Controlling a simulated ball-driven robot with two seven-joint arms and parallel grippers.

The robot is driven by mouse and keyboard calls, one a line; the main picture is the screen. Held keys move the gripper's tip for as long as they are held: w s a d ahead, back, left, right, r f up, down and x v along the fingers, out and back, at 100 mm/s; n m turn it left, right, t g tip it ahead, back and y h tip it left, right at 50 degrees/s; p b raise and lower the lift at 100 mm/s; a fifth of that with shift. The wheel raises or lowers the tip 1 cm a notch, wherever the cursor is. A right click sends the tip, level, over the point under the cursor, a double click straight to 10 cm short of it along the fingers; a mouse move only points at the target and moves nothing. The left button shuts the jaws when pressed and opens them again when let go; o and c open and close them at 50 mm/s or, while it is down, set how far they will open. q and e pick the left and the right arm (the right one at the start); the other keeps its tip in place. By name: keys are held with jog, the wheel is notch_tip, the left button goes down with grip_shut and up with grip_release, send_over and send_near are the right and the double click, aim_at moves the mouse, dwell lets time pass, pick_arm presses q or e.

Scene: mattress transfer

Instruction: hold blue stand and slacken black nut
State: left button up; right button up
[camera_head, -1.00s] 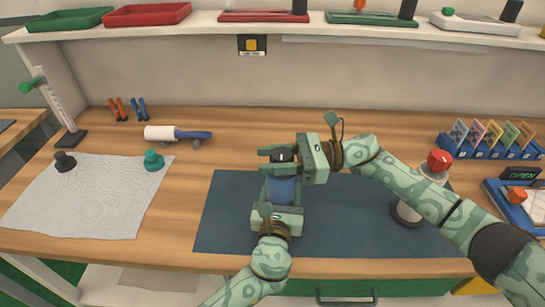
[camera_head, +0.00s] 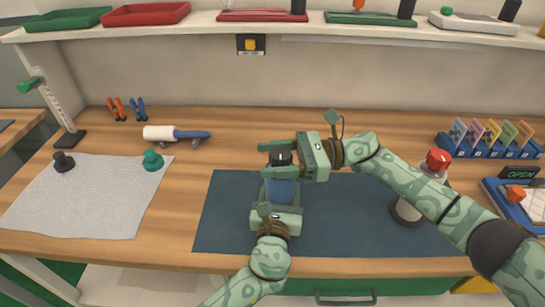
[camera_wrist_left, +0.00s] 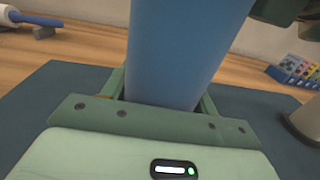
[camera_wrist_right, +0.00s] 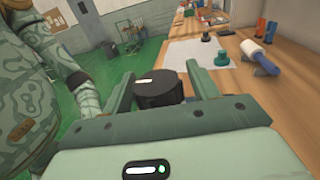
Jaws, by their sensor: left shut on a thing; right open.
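The blue stand (camera_head: 283,191) stands upright on the dark mat, with the black nut (camera_head: 280,158) on its top. The stand fills the middle of the left wrist view (camera_wrist_left: 182,50). My left gripper (camera_head: 280,186) is shut on the stand from the front. My right gripper (camera_head: 268,159) reaches in from the right at the height of the nut. Its fingers are open, one on each side of the nut. In the right wrist view the black nut (camera_wrist_right: 158,88) sits between the two fingers, with a gap showing beside it.
The dark blue mat (camera_head: 225,215) lies under the stand. A red-topped grey stand (camera_head: 437,165) is to the right, behind my right arm. A grey cloth (camera_head: 100,205) with a black knob (camera_head: 64,162) and a green knob (camera_head: 153,160) lies left. A white roller (camera_head: 160,133) is behind.

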pick_arm(q)
jog(key=shift+r, duration=0.15)
pick_arm(e)
jog(key=w+d, duration=0.1)
jog(key=d, duration=0.6)
jog(key=shift+w+d, duration=0.15)
pick_arm(q)
jog(key=o, duration=1.8)
jog(key=shift+c, duration=0.2)
jog(key=shift+s, duration=0.15)
